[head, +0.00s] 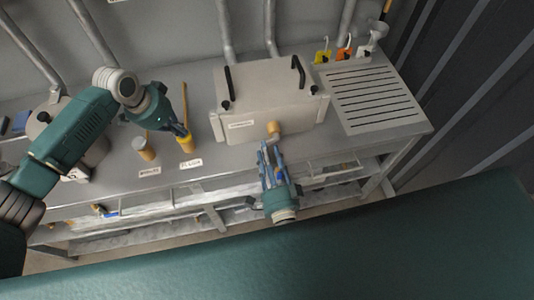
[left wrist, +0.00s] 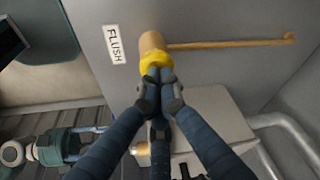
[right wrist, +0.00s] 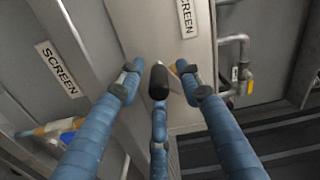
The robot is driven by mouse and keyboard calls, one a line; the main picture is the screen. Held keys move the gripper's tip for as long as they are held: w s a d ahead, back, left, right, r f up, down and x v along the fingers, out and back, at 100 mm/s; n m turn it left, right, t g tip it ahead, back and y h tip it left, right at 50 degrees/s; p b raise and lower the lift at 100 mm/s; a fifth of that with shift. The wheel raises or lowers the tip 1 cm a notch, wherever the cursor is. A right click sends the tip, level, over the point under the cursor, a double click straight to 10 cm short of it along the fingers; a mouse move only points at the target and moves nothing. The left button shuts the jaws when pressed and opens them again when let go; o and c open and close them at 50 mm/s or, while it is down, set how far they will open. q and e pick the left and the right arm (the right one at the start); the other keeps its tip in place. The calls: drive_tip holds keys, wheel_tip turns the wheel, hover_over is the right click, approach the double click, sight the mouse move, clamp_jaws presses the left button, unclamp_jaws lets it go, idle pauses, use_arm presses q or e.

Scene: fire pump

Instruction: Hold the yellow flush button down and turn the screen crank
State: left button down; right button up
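The yellow flush button (head: 186,143) sits on a tan post on the bench, behind the FLUSH label (head: 190,163). My left gripper (head: 180,129) has its fingers drawn together at the button's top. In the left wrist view the fingertips (left wrist: 160,80) meet against the yellow button (left wrist: 153,60) and appear to touch it. The screen crank's tan knob (head: 274,128) sticks out from the front of the pale box. My right gripper (head: 268,153) is just in front of and below it, fingers spread.
The pale box (head: 265,95) with black handles stands mid-bench. A second tan post (head: 144,149) is left of the flush button. A slotted drain panel (head: 372,98) is on the right. Shelves with loose items (head: 120,222) lie below the bench edge.

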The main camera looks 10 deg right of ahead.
drive_tip(key=shift+s+a+f, duration=0.1)
drive_tip(key=shift+s, duration=0.45)
drive_tip(key=s, duration=1.1)
